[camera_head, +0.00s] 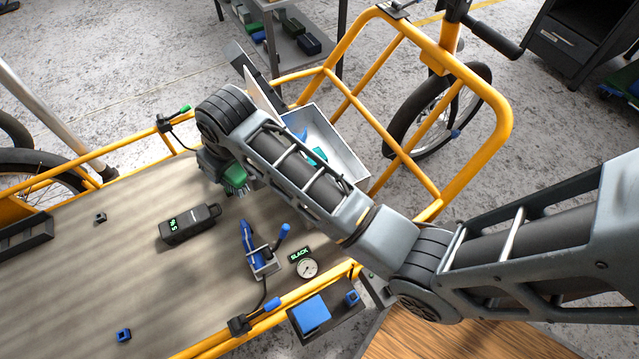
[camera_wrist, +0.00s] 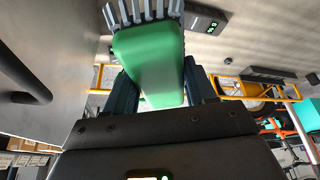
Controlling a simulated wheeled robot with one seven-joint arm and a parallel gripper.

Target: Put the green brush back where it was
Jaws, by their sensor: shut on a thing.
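The green brush (camera_head: 235,177) is in my gripper (camera_head: 226,172), over the far part of the cargo bed (camera_head: 75,265), partly hidden by my arm in the head view. In the wrist view the brush's green body (camera_wrist: 150,60) sits between the two dark fingers of my gripper (camera_wrist: 162,88). Its grey bristles (camera_wrist: 145,12) point away from the wrist camera. My gripper is shut on the brush. I cannot tell whether the brush touches the bed. No marked place for the brush is clear.
A pale tray (camera_head: 345,160) with blue and teal things is just right of my gripper. A dark box with a green display (camera_head: 190,223), a blue lever clamp (camera_head: 262,258) and a round gauge (camera_head: 307,268) are on the bed. Yellow rails (camera_head: 500,115) edge it. The bed's left part is mostly clear.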

